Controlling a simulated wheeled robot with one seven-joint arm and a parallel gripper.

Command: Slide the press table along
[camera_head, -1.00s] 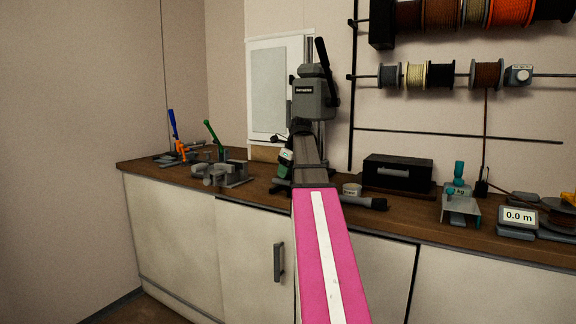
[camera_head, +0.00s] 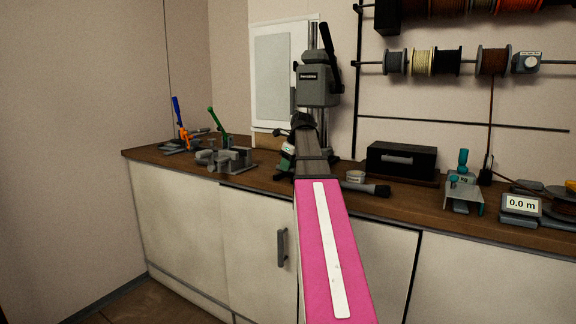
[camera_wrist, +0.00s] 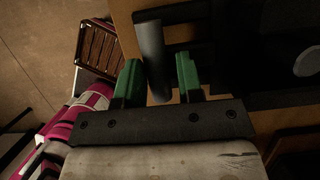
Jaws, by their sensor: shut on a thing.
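The grey press (camera_head: 318,84) stands upright on the wooden bench against the back wall, with a dark lever at its top. Its table is mostly hidden behind my arm in the head view. In the wrist view, my gripper (camera_wrist: 158,78) has its two green fingers closed on either side of a grey round bar (camera_wrist: 151,48), and I take it to be holding this bar. Dark press parts (camera_wrist: 255,45) lie to the right of the bar; I cannot tell exactly which is the table.
Grey clamps (camera_head: 224,158) stand left of the press on the bench (camera_head: 262,181). A black box (camera_head: 402,160), a teal-handled device (camera_head: 463,188) and a length display (camera_head: 520,205) are on the right. Spools (camera_head: 447,61) hang on the wall. Floor shows at lower left.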

